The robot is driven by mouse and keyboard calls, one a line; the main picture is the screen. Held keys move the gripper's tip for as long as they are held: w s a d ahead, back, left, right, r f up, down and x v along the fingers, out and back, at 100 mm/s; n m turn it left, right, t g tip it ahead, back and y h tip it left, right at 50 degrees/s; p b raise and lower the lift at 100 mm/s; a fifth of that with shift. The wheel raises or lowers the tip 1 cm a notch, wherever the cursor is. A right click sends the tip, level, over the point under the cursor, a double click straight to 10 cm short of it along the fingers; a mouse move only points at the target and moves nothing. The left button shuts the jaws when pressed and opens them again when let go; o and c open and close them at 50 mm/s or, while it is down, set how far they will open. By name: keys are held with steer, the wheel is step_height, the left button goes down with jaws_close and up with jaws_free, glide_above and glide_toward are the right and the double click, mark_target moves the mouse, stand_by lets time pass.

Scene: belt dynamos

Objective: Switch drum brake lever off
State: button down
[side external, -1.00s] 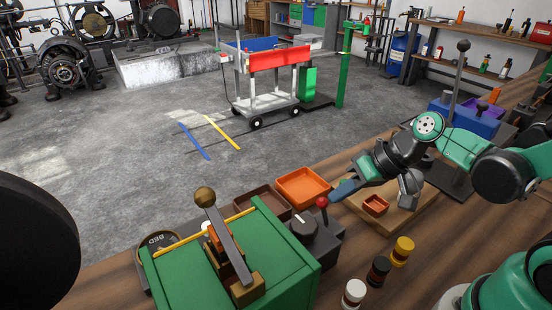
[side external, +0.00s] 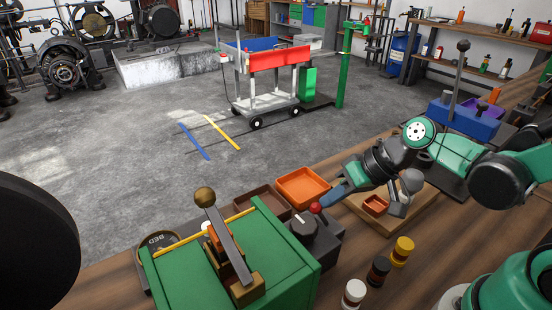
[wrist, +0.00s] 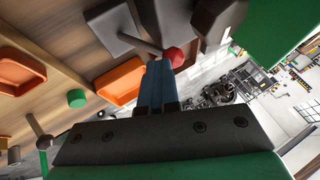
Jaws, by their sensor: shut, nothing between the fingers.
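A red-knobbed lever (side external: 316,207) stands on a dark grey box (side external: 328,246) beside the green box. In the wrist view its red ball (wrist: 175,57) sits right at my fingertips, its thin rod running left to the grey box. My gripper (side external: 326,203), with blue fingers, is shut and empty, its tips touching or almost touching the ball; the exact contact is hidden. A larger lever with a brass ball (side external: 205,197) stands on the green box (side external: 185,275). No readable label shows which lever is the drum brake.
A wooden board (side external: 385,217) with a small orange tray lies under my arm.

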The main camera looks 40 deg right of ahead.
steer(key=shift+d, duration=0.85)
steer(key=d+v, duration=0.1)
steer(key=v, duration=1.1)
steer(key=w+a+f+n+t+h, duration=0.1)
steer(key=w+a+f+h, duration=0.2)
steer(key=w+h, duration=0.1)
steer(key=shift+w+f+t+h, duration=0.2)
steer(key=shift+f+t+h, duration=0.1)
steer(key=shift+f, duration=0.05)
